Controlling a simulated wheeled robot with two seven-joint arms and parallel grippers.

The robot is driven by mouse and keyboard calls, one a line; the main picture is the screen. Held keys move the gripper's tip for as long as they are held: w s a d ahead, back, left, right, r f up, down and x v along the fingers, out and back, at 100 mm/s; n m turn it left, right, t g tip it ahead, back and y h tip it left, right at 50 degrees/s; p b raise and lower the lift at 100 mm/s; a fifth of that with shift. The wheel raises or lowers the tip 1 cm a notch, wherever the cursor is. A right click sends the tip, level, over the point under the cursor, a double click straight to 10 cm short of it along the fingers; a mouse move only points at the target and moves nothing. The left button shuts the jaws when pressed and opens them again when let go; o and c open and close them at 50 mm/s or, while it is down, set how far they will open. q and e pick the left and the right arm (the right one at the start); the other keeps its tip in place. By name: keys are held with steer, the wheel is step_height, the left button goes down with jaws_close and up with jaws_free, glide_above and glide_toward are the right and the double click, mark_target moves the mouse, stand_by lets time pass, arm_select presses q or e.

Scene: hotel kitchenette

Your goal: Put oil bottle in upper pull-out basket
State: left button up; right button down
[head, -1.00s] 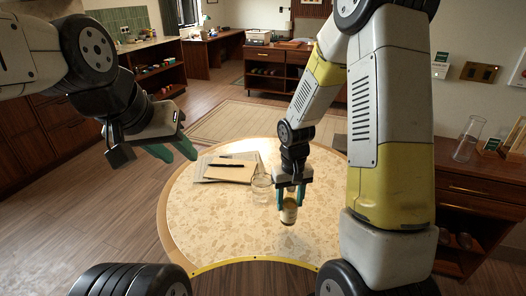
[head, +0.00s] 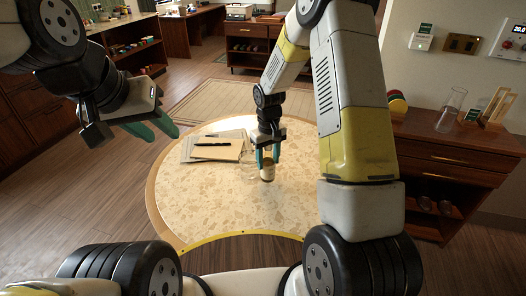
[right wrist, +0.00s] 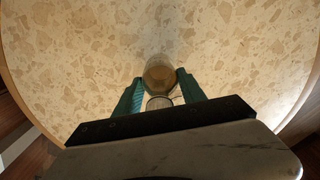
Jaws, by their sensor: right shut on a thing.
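The oil bottle (head: 267,173), small with a tan label and brownish body, is held over the round table. My right gripper (head: 267,158) is shut on it, with one teal finger on each side. In the right wrist view the bottle (right wrist: 160,77) shows between the fingertips. The head view does not clearly show whether its base touches the tabletop. My left gripper (head: 164,134) is at the left, empty, its fingers apart, away from the bottle. I see no upper pull-out basket in these views.
The round speckled table (head: 215,205) carries papers with a pen (head: 212,146) and a clear glass (head: 248,158) close beside my right gripper. A wooden cabinet (head: 455,150) at the right bears a glass carafe (head: 451,110) and a wooden rack (head: 496,106). The table's front is clear.

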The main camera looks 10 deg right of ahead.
mark_target(268, 165)
steer(key=shift+w+f, duration=0.15)
steer(key=shift+w, duration=0.4)
steer(key=shift+f, duration=1.6)
steer(key=shift+f, duration=0.15)
steer(key=c, duration=0.7)
jaws_free()
